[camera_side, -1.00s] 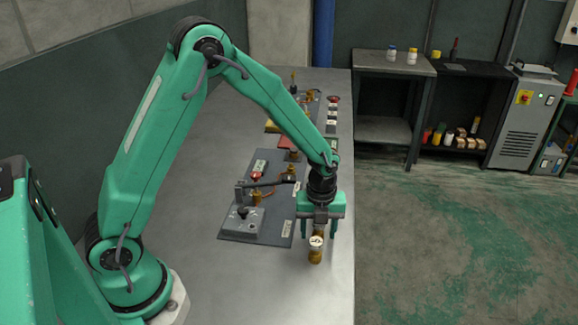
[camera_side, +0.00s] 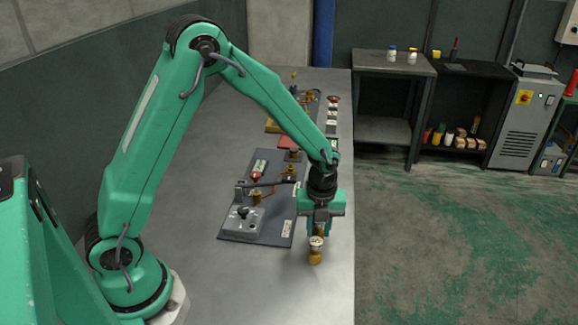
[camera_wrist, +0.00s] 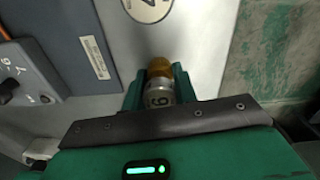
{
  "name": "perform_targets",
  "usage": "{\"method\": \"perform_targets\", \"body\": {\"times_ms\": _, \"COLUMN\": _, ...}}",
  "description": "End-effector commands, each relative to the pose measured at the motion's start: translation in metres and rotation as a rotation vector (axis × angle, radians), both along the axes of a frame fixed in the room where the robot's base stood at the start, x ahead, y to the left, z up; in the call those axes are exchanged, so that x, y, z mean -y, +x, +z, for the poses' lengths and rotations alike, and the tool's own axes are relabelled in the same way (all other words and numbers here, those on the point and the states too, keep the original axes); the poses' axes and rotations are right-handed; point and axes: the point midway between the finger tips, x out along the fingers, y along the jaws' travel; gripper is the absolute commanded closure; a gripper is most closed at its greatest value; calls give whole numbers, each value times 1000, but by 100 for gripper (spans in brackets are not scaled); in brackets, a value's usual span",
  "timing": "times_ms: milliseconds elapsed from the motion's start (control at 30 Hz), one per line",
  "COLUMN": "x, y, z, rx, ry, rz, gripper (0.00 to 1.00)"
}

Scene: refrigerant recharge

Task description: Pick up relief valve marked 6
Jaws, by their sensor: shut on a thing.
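The relief valve (camera_side: 316,252) has a brass body and a pale silver collar, and it stands near the right edge of the metal bench. In the wrist view the valve (camera_wrist: 158,97) shows a dark 6 on its collar. My gripper (camera_side: 320,229) points down over the valve with its fingers closed around the upper part. In the wrist view the green fingers of my gripper (camera_wrist: 160,84) press on both sides of the valve. I cannot tell whether the valve's base is clear of the bench.
A dark grey panel (camera_side: 230,222) with fittings and a grey block (camera_side: 241,224) lies left of my gripper. More parts stand farther back on the bench (camera_side: 195,240). A round numbered label (camera_wrist: 148,8) lies on the bench. The bench's near part is clear.

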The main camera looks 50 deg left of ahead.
Motion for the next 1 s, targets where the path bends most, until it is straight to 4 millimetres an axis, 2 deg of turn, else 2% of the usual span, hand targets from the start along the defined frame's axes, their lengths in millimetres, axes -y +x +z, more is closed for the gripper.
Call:
{"method": "perform_targets", "body": {"times_ms": 600, "x": 0, "y": 1, "z": 81, "rx": 5, "ry": 0, "rz": 0, "gripper": 94}}
{"method": "perform_targets", "body": {"times_ms": 800, "x": 0, "y": 0, "z": 93, "rx": 2, "ry": 0, "rz": 0, "gripper": 94}}
{"method": "perform_targets", "body": {"times_ms": 1000, "x": 0, "y": 0, "z": 94, "rx": 1, "ry": 0, "rz": 0, "gripper": 94}}
